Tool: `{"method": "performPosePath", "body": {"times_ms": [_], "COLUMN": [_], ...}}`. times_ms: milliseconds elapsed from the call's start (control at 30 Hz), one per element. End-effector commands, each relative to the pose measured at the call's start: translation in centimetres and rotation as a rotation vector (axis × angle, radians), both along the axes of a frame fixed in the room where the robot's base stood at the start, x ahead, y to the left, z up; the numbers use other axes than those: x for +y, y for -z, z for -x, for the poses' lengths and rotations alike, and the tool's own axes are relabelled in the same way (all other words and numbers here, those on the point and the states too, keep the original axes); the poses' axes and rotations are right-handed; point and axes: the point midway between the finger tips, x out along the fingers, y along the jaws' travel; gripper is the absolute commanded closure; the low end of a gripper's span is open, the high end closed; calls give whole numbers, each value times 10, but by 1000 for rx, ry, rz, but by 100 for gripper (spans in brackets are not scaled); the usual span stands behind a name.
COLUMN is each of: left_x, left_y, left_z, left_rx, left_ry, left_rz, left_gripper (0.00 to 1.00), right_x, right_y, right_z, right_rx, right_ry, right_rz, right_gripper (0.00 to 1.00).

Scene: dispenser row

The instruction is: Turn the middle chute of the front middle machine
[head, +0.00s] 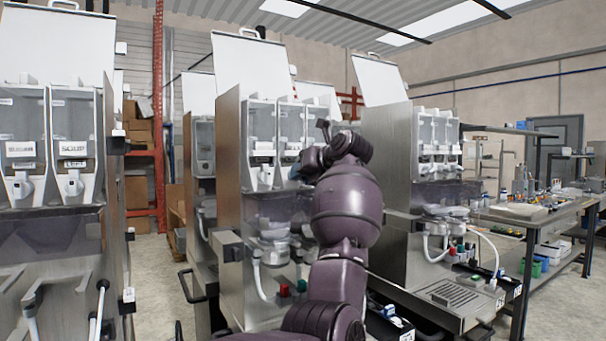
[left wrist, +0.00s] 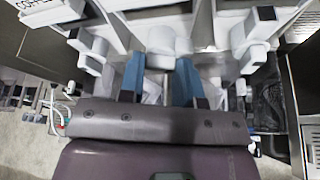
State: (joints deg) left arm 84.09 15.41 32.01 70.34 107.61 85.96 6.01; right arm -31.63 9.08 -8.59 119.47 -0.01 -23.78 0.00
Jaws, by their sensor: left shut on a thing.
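The front middle machine (head: 229,180) is a steel dispenser with clear canisters and white chutes, in the middle of the head view. My left arm covers its right part. In the left wrist view, the blue fingers of my left gripper (left wrist: 159,83) are on either side of the white middle chute (left wrist: 160,42) and shut on it. The chute's lower end is partly hidden between the fingers. A left chute (left wrist: 88,45) and a right chute (left wrist: 252,40) stand on either side of it, apart from the fingers. In the head view the fingertips are mostly hidden behind my arm.
Another dispenser (head: 50,250) stands at the left and another (head: 390,165) at the right, close to my arm. A workbench (head: 545,207) stands at the far right.

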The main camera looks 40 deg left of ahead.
Motion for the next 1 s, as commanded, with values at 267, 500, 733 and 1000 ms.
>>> {"method": "performPosePath", "body": {"times_ms": [267,500,733,1000], "left_x": [-1,0,1,1], "left_y": [-3,-2,-1,-1], "left_z": [2,3,3,3], "left_rx": [-194,-338,-419,-448], "left_ry": [3,1,1,1], "left_rz": [83,143,175,187], "left_gripper": [92,92,92,92], "right_x": [0,3,2,0], "right_y": [-6,-11,-11,-8], "right_z": [0,-1,2,6], "right_rx": [-7,-16,-13,-4], "right_ry": [7,15,18,14], "right_rz": [-4,-14,-13,-7], "right_gripper": [100,100,100,100]}}
